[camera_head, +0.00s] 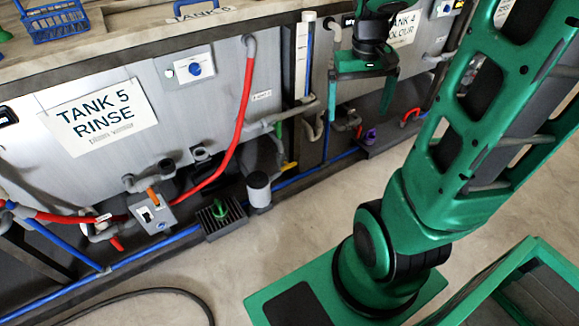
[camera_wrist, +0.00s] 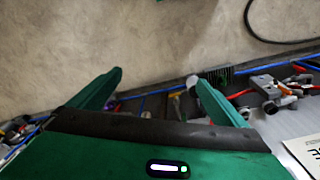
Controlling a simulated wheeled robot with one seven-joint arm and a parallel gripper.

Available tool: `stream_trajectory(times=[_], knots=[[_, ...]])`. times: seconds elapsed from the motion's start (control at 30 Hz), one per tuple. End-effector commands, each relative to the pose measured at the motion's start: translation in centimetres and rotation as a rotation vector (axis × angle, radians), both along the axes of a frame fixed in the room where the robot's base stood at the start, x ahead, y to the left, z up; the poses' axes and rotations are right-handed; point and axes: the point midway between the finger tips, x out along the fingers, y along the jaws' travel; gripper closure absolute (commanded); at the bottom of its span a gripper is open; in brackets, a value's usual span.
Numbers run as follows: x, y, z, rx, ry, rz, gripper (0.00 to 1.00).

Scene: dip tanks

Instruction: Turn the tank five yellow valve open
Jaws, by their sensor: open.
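The tank five (camera_head: 215,95) is a grey panelled tank with a "TANK 5 RINSE" sign (camera_head: 97,117) on the left of the head view. A small yellow valve handle (camera_head: 289,166) sits low at its right end, below a grey pipe with a green part above it. My gripper (camera_head: 359,106) points down in front of the tank four side, to the right of and above the yellow handle in the picture, apart from it. In the wrist view my gripper (camera_wrist: 155,78) has its fingers spread with nothing held between them.
A red hose (camera_head: 240,115) and blue pipe (camera_head: 150,257) run along the tank. A grey cylinder (camera_head: 259,190) and a black grate with a green handle (camera_head: 221,214) stand near the valve. A black hose (camera_head: 160,291) lies on the floor. The floor in front is otherwise clear.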

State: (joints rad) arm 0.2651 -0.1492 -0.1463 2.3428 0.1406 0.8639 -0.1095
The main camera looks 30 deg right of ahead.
Motion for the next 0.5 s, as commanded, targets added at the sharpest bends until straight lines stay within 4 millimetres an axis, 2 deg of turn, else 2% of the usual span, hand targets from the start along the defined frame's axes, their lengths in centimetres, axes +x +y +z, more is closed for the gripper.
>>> stream_trajectory(times=[0.03,0.1,0.27,0.5], knots=[[2.0,-0.7,-0.7,-0.008,0.003,0.019,0.03],[4.8,-1.6,-1.7,-0.02,-0.003,0.051,0.03],[11.0,-3.5,-4.7,-0.042,-0.02,0.12,0.03],[19.7,-5.8,-11.0,-0.055,-0.053,0.223,0.03]])
